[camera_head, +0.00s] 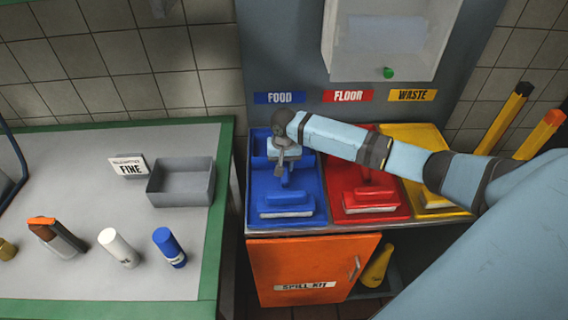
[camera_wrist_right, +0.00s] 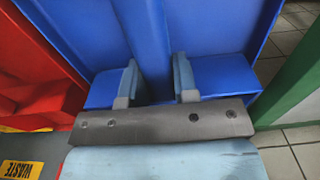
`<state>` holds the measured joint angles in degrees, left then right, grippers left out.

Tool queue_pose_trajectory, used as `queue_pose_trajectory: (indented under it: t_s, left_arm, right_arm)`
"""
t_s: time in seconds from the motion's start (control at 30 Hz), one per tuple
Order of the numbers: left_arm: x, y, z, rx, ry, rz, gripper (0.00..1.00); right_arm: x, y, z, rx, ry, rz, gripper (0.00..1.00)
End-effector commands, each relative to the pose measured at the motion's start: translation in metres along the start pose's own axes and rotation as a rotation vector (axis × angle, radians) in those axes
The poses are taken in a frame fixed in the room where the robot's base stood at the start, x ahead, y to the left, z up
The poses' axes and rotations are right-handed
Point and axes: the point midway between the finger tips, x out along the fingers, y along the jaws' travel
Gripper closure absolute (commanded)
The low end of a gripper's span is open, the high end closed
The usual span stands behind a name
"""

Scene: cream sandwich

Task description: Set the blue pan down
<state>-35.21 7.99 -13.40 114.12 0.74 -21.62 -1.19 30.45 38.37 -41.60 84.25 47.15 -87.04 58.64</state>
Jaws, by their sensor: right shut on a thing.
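The blue pan (camera_head: 259,163) is in the blue bay (camera_head: 314,190) under the FOOD label, partly hidden by my right gripper. My right gripper (camera_head: 283,158) comes in from the right and points down over this bay. In the right wrist view its two fingers (camera_wrist_right: 156,82) are on either side of a blue handle (camera_wrist_right: 152,45), shut on it. Whether the pan's underside touches the bay cannot be told. A blue brush (camera_head: 287,200) with a pale bristle strip lies in front of it. My left gripper is not in view.
A red bay with a red brush (camera_head: 370,198) and a yellow bay (camera_head: 428,142) adjoin on the right. A dispenser (camera_head: 390,35) hangs above. A green-edged table (camera_head: 190,235) with a grey bin (camera_head: 181,188) and bottles stands left. An orange spill-kit door (camera_head: 310,262) is below.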

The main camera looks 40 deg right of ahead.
Motion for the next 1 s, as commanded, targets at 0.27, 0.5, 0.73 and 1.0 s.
queue_pose_trajectory:
  t_s: [0.27, 0.5, 0.73, 1.0]
  left_arm:
    - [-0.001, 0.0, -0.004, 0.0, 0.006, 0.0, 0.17]
    - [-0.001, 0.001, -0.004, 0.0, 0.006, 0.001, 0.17]
    - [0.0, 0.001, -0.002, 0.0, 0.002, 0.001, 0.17]
    - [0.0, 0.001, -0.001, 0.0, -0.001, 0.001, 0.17]
  right_arm:
    - [0.0, 0.0, 0.0, 0.0, 0.001, -0.001, 1.0]
    - [0.003, 0.0, 0.0, 0.0, 0.001, 0.0, 0.47]
    - [0.002, 0.0, -0.001, 0.0, 0.001, -0.001, 0.47]
    - [-0.036, 0.0, -0.001, 0.0, 0.003, -0.003, 0.47]
